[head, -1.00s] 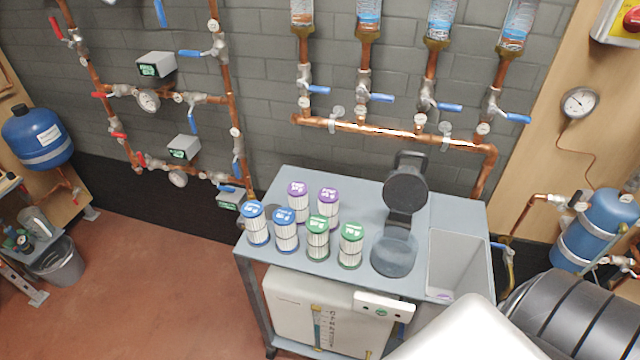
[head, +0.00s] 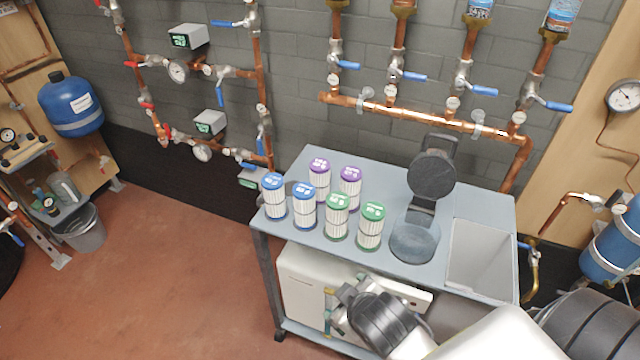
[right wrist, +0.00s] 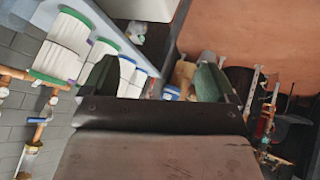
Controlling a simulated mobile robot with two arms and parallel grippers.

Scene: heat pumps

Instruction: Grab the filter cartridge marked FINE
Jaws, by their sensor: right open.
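Pleated white filter cartridges stand upright on the grey cart top: two blue-capped (head: 274,197) (head: 304,208), two purple-capped (head: 319,180) (head: 350,188) and two green-capped (head: 337,218) (head: 370,227). The cap labels are too small to read, so I cannot tell which is marked FINE. My right gripper (head: 340,308) is open and empty, low in front of the cart and below the cartridges. In the right wrist view its two fingers (right wrist: 157,80) are apart, and green-rimmed cartridges (right wrist: 60,50) show at upper left. My left gripper is not in view.
The grey cart (head: 400,180) also bears a dark round hinged-lid device (head: 415,235) and an open bin (head: 480,258) at right. A white tank (head: 303,285) sits below. Copper pipes (head: 430,118) run along the wall behind. Open floor lies left.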

